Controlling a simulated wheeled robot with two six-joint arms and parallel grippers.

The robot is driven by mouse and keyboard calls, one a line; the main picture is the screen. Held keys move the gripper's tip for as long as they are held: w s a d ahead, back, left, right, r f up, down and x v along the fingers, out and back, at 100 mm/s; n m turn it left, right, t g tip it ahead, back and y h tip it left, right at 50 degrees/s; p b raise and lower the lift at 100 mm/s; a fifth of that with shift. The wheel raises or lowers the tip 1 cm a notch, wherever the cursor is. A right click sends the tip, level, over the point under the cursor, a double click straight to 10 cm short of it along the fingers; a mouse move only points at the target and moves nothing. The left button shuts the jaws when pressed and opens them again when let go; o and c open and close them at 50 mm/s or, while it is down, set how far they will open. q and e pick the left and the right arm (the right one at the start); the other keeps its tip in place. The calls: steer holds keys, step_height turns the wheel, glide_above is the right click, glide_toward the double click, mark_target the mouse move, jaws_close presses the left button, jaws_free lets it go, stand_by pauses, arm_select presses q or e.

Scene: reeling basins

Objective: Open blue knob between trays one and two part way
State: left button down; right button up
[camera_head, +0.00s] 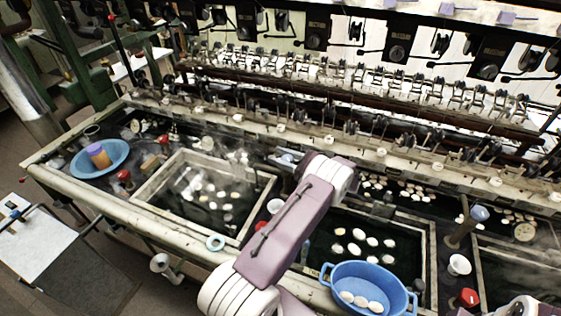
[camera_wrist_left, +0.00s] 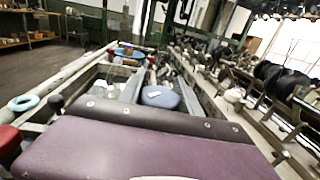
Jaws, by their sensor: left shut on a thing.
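My left arm reaches up from the bottom middle of the head view, between the left tray (camera_head: 152,186) and the middle tray (camera_head: 432,262). My left gripper (camera_head: 302,160) is at the far end of the gap between them, mostly hidden by its own wrist. It is shut at the blue knob (camera_head: 287,155), of which only a small part shows beside the wrist.
Pale cocoons float in both trays. A blue basin (camera_head: 352,270) with cocoons stands at the front; another (camera_head: 80,165) is at the left. A second blue knob (camera_head: 479,213) and a red knob (camera_head: 468,297) are to the right. Reeling machinery fills the back.

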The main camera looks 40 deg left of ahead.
mark_target(293, 161)
stand_by(0.3)
arm_select(q)
steer(key=c, duration=1.1)
jaws_free()
steer(key=shift+o, duration=1.3)
steer(key=shift+a, duration=0.15)
steer(key=b+v, duration=0.2)
steer(key=v, duration=0.6)
steer(key=shift+w+d+f, duration=0.1)
steer(key=shift+d, duration=0.45)
